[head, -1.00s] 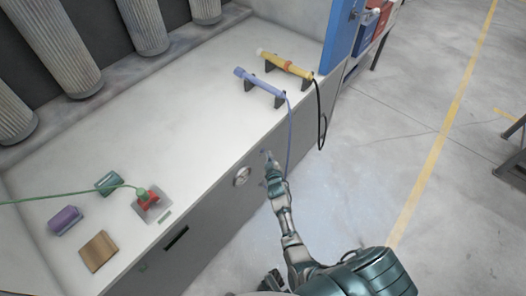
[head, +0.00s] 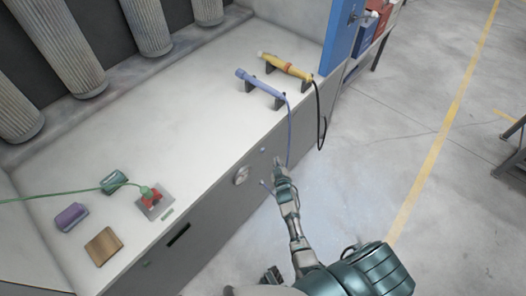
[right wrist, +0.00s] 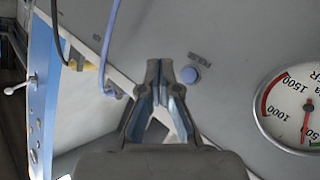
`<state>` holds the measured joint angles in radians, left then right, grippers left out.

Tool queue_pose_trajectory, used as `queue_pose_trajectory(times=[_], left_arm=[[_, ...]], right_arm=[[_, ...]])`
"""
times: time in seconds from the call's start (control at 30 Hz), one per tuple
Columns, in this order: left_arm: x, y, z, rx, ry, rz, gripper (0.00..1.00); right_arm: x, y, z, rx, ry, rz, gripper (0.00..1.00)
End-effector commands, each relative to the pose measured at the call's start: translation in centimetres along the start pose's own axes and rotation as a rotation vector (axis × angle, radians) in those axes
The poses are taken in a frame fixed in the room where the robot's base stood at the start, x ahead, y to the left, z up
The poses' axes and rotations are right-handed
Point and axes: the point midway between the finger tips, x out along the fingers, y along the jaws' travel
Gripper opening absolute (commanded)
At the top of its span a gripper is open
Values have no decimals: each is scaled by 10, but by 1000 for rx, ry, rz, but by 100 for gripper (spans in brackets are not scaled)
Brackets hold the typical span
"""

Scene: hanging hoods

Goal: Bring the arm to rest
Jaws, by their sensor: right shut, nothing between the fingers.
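My right gripper (head: 279,163) is in front of the grey front panel of the bench (head: 222,208). It is shut and empty. In the right wrist view the two fingers of the right gripper (right wrist: 163,72) are close together, with a round blue button (right wrist: 190,75) just to their right on the panel. In the head view the blue button (head: 263,150) is up and left of the fingertips, apart from them. My right arm reaches up from the bottom of the head view.
A round gauge (head: 241,175) is on the panel left of the gripper. A blue wand (head: 262,85) and a yellow wand (head: 285,66) lie on black stands, their cables hanging over the edge near the gripper. Open floor (head: 370,180) lies to the right.

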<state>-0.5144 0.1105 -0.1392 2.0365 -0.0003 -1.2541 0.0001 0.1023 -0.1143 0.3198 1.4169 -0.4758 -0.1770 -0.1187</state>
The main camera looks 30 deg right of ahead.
Motion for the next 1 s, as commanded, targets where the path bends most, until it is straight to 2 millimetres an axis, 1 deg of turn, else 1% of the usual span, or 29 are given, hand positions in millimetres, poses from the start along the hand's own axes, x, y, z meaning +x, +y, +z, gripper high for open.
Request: queue_pose_trajectory(times=[0.37, 0.47, 0.57, 0.6, 0.67, 0.7, 0.77, 0.8, 0.87, 0.9, 0.97, 1.0], left_arm=[[1, 0, 0, 0, -1, 0, 0], [9, 0, 3, 1, -6, 1, 0], [27, 1, 11, 2, -16, 2, 0], [37, 2, 15, 3, -20, 2, 0], [52, 2, 23, 4, -27, 3, 0], [63, 3, 28, 5, -32, 4, 0], [77, 4, 37, 6, -39, 5, 0], [86, 4, 42, 7, -43, 5, 0], [98, 5, 51, 8, -49, 6, 0], [105, 5, 57, 9, -53, 7, 0], [114, 6, 64, 10, -57, 7, 0], [119, 6, 68, 11, -58, 8, 0]], right_arm=[[-1, -1, 1, 0, -4, -3, 0], [-8, -11, 19, 1, -44, -33, 0], [-30, -36, 60, 4, -143, -107, 0], [-43, -49, 82, 6, -198, -147, 0], [-69, -71, 117, 9, -293, -214, 0], [-89, -84, 142, 9, -359, -259, 0], [-121, -104, 176, 9, -458, -323, 0], [-145, -115, 198, 7, -525, -365, 0], [-180, -130, 228, 3, -620, -422, 0], [-203, -138, 246, 0, -679, -457, 0], [-236, -147, 268, -5, -760, -502, 0], [-255, -152, 280, -9, -806, -529, 0]])
